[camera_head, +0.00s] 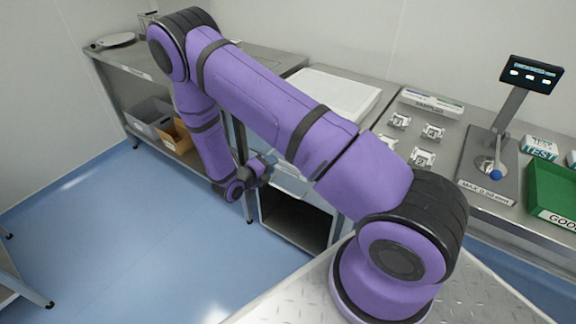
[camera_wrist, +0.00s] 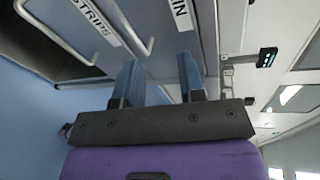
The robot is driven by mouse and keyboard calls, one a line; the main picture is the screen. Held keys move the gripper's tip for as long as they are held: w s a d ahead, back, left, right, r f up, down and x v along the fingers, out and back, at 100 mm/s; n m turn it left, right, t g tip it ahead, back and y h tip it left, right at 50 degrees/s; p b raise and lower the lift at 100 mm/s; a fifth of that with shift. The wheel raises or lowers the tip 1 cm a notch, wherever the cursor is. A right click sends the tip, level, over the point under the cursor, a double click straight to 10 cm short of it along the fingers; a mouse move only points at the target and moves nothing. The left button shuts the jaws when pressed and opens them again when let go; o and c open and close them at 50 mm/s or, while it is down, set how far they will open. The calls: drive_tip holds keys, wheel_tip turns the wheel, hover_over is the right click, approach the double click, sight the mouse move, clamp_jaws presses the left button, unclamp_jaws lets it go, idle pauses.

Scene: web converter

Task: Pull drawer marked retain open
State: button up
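In the wrist view, a grey drawer front (camera_wrist: 205,15) carries a label (camera_wrist: 182,14) of which only "IN" shows. A metal bar handle (camera_wrist: 134,28) stands out to the left of this label. My gripper (camera_wrist: 160,72) has its two blue fingers apart with nothing seen between them. The left fingertip is near the lower end of this handle; I cannot tell whether they touch. In the head view my gripper (camera_head: 268,164) is at the cabinet's drawer fronts (camera_head: 290,182), and my arm hides much of them.
Another drawer, labelled "STRIPS" (camera_wrist: 97,21), has its own bar handle (camera_wrist: 62,38). An open compartment (camera_head: 295,220) lies below the drawers. The bench above holds a white board (camera_head: 335,92), metal parts, a display stand (camera_head: 530,74) and a green bin (camera_head: 552,190). The blue floor at left is clear.

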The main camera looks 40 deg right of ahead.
wheel_tip(320, 180, down, 5)
drive_tip(key=n+t, duration=0.2)
drive_tip(key=n, duration=0.1)
drive_tip(key=x, duration=1)
drive_tip(key=shift+s+d+f, duration=0.25)
drive_tip(key=shift+f, duration=0.1)
clamp_jaws()
